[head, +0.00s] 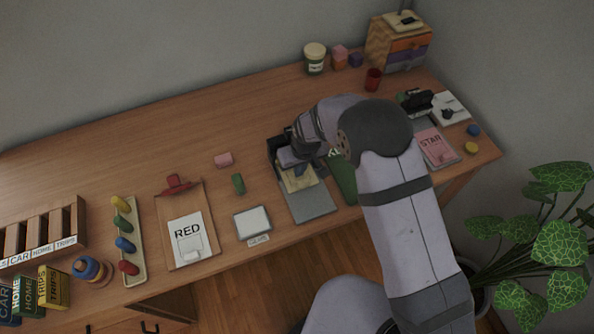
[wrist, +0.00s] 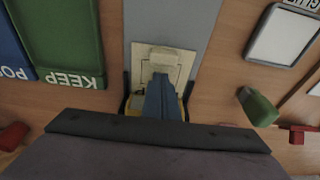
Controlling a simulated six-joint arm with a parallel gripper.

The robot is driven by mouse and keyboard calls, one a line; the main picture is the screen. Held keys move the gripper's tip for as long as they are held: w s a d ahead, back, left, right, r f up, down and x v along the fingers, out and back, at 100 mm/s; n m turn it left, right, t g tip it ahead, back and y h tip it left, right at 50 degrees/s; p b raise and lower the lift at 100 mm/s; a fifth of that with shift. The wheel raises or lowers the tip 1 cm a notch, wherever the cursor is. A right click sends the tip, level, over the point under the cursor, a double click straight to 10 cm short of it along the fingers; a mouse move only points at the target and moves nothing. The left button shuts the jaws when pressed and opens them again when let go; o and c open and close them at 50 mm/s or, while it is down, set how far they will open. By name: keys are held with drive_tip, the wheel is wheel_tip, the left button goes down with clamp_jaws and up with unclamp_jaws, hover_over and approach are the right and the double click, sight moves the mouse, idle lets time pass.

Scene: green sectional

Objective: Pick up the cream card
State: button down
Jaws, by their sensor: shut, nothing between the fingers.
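The cream card (wrist: 145,72) lies flat on a grey board (wrist: 205,20) in the wrist view, with a raised cream block (wrist: 170,57) on it. In the head view the card (head: 300,181) shows partly, beside my gripper (head: 297,168), on the grey board (head: 312,207). My gripper (wrist: 161,80) is shut and empty, its tips over the card just short of the cream block. Whether the tips touch the card I cannot tell. The card's near part is hidden behind the fingers.
A green KEEP tray (wrist: 65,40) and a blue tray (wrist: 12,50) lie left in the wrist view. A green block (wrist: 257,107) and a white pad (wrist: 287,35) are right. In the head view a RED clipboard (head: 208,195) is left, and a pink STAR card (head: 436,146) right.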

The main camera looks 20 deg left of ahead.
drive_tip(key=shift+f+b, duration=0.35)
drive_tip(key=shift+f, duration=0.15)
drive_tip(key=shift+r, duration=0.3)
drive_tip(key=shift+s+d+p, duration=0.2)
drive_tip(key=shift+d+p, duration=0.05)
drive_tip(key=shift+p, duration=0.05)
idle(0.6)
drive_tip(key=shift+s+d+p, duration=0.8)
drive_tip(key=shift+s+d, duration=1.1)
drive_tip(key=shift+r, duration=0.1)
wheel_tip(320, 180, up, 7)
drive_tip(key=p, duration=0.5)
drive_tip(key=shift+w+a, duration=0.25)
